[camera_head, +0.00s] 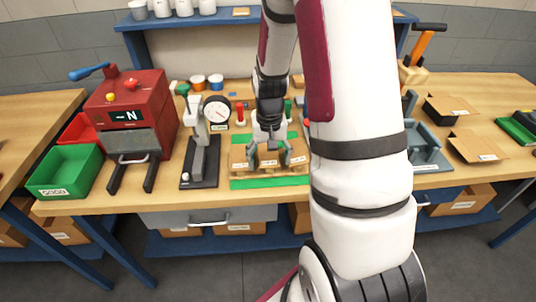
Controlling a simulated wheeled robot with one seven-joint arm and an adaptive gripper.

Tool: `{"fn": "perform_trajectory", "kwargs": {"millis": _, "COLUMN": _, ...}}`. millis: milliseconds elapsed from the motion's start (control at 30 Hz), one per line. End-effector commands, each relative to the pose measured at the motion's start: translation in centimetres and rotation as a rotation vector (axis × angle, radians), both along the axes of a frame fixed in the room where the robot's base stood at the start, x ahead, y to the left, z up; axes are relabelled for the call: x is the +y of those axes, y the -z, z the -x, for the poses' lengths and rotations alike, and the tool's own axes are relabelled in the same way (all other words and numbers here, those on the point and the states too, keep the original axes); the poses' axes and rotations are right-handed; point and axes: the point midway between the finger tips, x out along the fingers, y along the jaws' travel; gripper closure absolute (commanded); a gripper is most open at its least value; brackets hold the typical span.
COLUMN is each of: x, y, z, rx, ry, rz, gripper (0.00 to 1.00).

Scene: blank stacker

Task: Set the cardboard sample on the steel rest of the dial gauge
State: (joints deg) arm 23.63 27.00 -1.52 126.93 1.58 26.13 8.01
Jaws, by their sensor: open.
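The dial gauge (216,110) has a round white face on a grey stand with a dark base (200,181), left of the green mat. Its steel rest is too small to tell apart clearly from the stand. Several brown cardboard pieces with white labels lie on the green mat (270,182), one at the left (239,155), one in the middle (268,160) and one at the right (298,152). My gripper (269,157) points down over the middle piece, open, with a finger towards each side of it. I cannot tell whether the fingers touch the cardboard.
A red machine (130,110) with a lever stands left of the gauge, beside green (65,172) and red bins. A blue-grey fixture (425,145) and open cardboard boxes (472,145) stand at the right. My arm hides part of the middle-right bench.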

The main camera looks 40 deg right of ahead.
Motion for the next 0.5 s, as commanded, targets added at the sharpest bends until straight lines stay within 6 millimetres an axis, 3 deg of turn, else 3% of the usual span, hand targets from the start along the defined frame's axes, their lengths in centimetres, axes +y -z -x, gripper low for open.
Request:
{"fn": "perform_trajectory", "kwargs": {"millis": 233, "x": 0.0, "y": 0.03, "z": 0.0, "rx": 0.0, "ry": 0.0, "rz": 0.0, "gripper": 0.27}}
{"fn": "perform_trajectory", "kwargs": {"millis": 433, "x": -0.01, "y": 0.02, "z": -0.01, "rx": 0.0, "ry": 0.0, "rz": 0.0, "gripper": 0.6}}
{"fn": "perform_trajectory", "kwargs": {"millis": 500, "x": -0.01, "y": 0.02, "z": -0.01, "rx": 0.0, "ry": 0.0, "rz": 0.0, "gripper": 0.6}}
